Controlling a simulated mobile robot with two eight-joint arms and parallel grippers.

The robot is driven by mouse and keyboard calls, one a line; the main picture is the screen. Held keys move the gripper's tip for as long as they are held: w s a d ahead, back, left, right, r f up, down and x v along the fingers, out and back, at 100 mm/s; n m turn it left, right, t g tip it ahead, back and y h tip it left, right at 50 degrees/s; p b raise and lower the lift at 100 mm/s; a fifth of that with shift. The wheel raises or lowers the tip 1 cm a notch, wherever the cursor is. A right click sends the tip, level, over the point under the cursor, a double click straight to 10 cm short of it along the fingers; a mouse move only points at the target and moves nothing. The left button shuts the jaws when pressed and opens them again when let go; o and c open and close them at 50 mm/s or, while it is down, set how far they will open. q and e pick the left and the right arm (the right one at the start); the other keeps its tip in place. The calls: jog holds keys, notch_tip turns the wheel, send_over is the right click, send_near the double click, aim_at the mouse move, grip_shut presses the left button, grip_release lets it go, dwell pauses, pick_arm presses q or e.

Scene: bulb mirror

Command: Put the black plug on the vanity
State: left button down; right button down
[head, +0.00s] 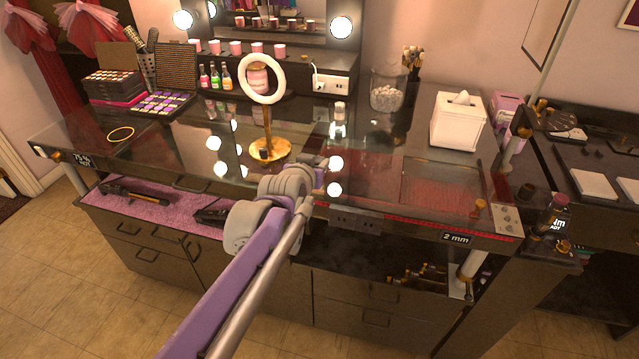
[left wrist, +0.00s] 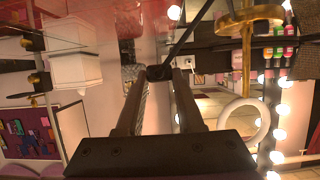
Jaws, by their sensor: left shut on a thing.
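The black plug (left wrist: 166,73) is between the fingertips of my left gripper (left wrist: 160,76) in the left wrist view, with a dark cable (left wrist: 188,32) running off it. The gripper is shut on it. In the head view my left gripper (head: 320,176) is over the front middle of the vanity (head: 375,160), right of the ring light's base. The wrist largely hides its fingers, and I cannot make out the plug there. Whether the plug touches the glass top cannot be told. My right gripper is not in view.
The ring light (head: 262,80) stands left of my gripper. A white tissue box (head: 457,122) and a glass jar (head: 388,90) are to the right. A white outlet box (head: 333,82) sits at the back below the mirror. The glass right of my gripper has free room.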

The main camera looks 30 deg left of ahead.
aim_at(317, 194)
pick_arm(q)
jog(key=f, duration=0.3)
jog(key=shift+s+f, duration=0.2)
jog(key=shift+f, duration=0.1)
jog(key=shift+f+b, duration=0.5)
jog(key=shift+f, duration=1.3)
jog(key=shift+w, duration=0.1)
jog(key=shift+f, duration=0.2)
jog(key=c, duration=0.5)
grip_release()
jog(key=shift+c, duration=0.2)
jog(key=shift+r, duration=0.15)
